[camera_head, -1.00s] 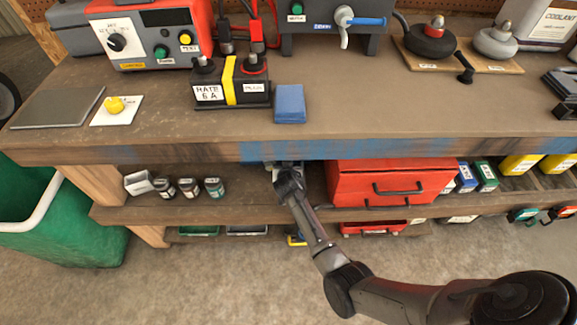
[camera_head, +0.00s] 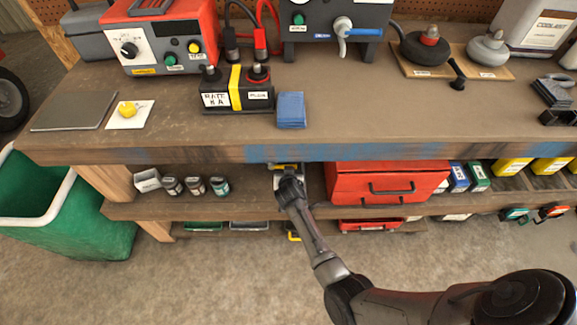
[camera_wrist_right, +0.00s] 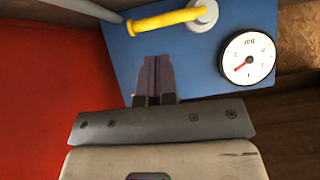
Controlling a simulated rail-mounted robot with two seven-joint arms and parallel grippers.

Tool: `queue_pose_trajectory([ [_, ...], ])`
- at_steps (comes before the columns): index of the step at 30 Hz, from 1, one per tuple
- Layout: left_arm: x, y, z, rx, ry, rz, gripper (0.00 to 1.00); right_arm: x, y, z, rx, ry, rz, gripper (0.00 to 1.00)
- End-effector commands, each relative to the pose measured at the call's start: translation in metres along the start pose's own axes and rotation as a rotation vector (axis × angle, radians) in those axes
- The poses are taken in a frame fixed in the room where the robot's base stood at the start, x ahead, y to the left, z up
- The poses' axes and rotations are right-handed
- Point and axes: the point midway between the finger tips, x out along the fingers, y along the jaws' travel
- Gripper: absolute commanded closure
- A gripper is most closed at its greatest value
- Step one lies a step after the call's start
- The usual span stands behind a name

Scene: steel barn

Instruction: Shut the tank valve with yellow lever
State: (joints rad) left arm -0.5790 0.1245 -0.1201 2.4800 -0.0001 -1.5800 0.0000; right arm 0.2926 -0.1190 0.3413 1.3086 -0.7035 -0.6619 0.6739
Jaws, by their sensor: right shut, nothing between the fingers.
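The yellow lever (camera_wrist_right: 165,20) sits on a pale round hub (camera_wrist_right: 203,13) on a blue tank surface (camera_wrist_right: 195,65) in the right wrist view. It lies nearly crosswise in that view. My right gripper (camera_wrist_right: 155,60) is shut and empty, its fingertips over the blue surface, just below the lever in the picture and apart from it. In the head view the right gripper (camera_head: 288,174) reaches under the bench edge, left of the red toolbox, with a bit of yellow at its tip. Most of the tank is hidden there. My left gripper is in neither view.
A white gauge (camera_wrist_right: 248,60) with a red needle is right of my fingers. A red toolbox (camera_head: 350,187) stands close beside my right gripper. The bench edge (camera_head: 200,156) overhangs it. Small jars (camera_head: 195,186) stand further left on the shelf.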

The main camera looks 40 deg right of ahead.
Motion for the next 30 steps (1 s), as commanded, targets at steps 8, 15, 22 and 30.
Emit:
queue_pose_trajectory([
  [8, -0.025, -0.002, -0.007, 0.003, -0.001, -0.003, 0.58, -0.026, -0.003, -0.007, -0.002, 0.002, -0.003, 1.0],
  [15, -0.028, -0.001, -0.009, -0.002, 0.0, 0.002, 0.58, -0.031, -0.004, -0.005, -0.002, 0.001, -0.004, 1.0],
  [22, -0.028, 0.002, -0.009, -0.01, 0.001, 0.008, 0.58, -0.031, -0.004, -0.005, -0.002, 0.001, -0.004, 1.0],
  [30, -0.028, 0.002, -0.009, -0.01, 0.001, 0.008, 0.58, -0.031, -0.004, -0.005, -0.002, 0.001, -0.004, 1.0],
])
